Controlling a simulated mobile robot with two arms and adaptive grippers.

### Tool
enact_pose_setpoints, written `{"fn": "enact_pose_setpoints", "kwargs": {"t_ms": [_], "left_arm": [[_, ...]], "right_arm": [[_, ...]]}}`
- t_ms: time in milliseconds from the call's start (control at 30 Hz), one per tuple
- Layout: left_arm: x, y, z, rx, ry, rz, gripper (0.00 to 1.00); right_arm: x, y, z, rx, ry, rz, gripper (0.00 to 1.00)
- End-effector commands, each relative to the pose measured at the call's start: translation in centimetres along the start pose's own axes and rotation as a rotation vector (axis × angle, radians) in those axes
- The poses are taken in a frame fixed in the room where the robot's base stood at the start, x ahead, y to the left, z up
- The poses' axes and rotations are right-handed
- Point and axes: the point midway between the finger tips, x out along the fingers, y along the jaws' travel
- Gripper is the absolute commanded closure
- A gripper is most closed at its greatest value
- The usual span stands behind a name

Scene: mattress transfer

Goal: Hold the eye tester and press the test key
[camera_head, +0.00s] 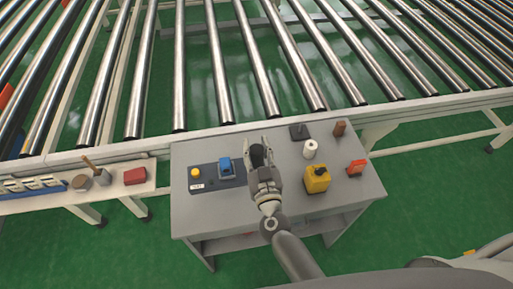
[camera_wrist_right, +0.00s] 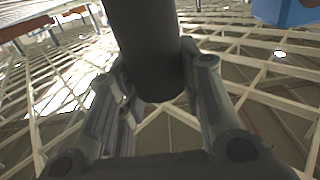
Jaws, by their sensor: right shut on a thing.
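My right gripper (camera_head: 259,150) is above the grey table, between the dark panel and the yellow box. It is shut on a dark, rounded piece (camera_head: 257,156), which seems to be the eye tester. In the right wrist view the same piece is a thick dark cylinder (camera_wrist_right: 146,45) between the two fingers (camera_wrist_right: 158,105). My left gripper is not in view.
A blue device (camera_head: 225,165) stands on the panel between the button and my right gripper. To the right stand a yellow box (camera_head: 317,179), a white roll (camera_head: 310,149), a red-orange item (camera_head: 356,168) and a brown block (camera_head: 340,128). A roller conveyor (camera_head: 230,115) runs behind the table (camera_head: 215,222).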

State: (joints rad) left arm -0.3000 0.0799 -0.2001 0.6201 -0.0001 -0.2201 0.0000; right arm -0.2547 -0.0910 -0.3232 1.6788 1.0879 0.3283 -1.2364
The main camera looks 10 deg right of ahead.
Motion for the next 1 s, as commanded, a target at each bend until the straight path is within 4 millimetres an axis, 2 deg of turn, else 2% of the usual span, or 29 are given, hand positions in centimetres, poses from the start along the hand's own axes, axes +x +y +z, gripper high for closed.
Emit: {"fn": "enact_pose_setpoints", "kwargs": {"t_ms": [1000], "left_arm": [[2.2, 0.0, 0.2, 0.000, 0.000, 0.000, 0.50]], "right_arm": [[0.1, 0.0, 2.8, 0.003, 0.004, 0.001, 1.00]]}}
